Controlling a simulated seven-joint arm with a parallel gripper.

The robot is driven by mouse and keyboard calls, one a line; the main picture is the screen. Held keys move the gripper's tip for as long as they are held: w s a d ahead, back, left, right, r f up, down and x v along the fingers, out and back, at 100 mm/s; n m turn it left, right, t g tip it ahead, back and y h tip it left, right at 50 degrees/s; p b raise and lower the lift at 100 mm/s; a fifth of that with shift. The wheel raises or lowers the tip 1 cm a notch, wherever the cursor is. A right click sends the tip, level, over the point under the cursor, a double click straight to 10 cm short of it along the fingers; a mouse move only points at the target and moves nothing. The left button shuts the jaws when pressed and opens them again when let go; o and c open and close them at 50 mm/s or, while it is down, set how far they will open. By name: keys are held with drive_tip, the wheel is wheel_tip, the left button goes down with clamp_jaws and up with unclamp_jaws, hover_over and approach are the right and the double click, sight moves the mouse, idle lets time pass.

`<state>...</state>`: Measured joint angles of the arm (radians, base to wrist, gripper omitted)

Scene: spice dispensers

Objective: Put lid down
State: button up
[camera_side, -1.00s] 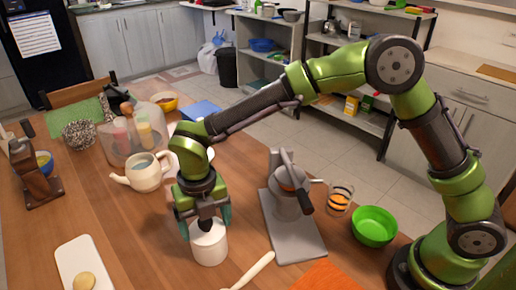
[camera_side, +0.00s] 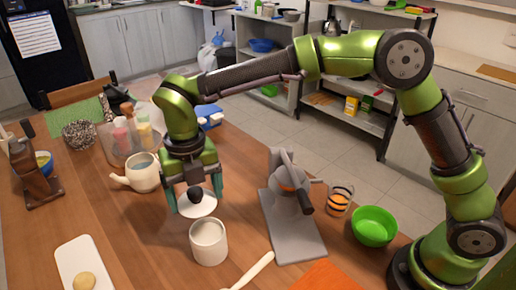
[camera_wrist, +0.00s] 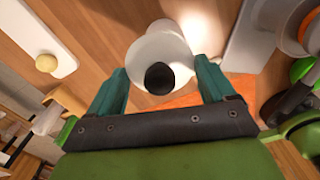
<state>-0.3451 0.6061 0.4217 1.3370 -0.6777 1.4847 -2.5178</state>
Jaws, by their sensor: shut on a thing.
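My gripper (camera_side: 196,194) is shut on the black knob (camera_side: 194,195) of a white round lid (camera_side: 197,208). The lid hangs in the air, slightly behind and left of the white canister (camera_side: 209,245) in the side view. The canister stands upright on the table with its top uncovered. In the wrist view, the black knob (camera_wrist: 160,78) lies between my fingertips (camera_wrist: 160,68), with the white lid (camera_wrist: 148,52) under it. The canister (camera_wrist: 175,27) shows partly past the lid.
A cream teapot (camera_side: 141,173) stands behind left of the lid. A grey press (camera_side: 293,225) stands to the right, with a green bowl (camera_side: 374,226) beyond. A white board (camera_side: 84,258) lies front left. A pale-handled utensil (camera_side: 252,271) lies by the canister. Bare wood (camera_side: 130,225) is left of it.

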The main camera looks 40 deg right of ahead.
hover_over(189, 224)
drive_tip(key=s, duration=0.1)
wheel_tip(189, 224, down, 5)
drive_tip(key=f, duration=0.6)
drive_tip(key=w+f, duration=0.1)
drive_tip(key=f, duration=0.2)
drive_tip(key=shift+f, duration=0.1)
drive_tip(key=o, duration=0.9)
drive_tip(key=shift+f, duration=0.15)
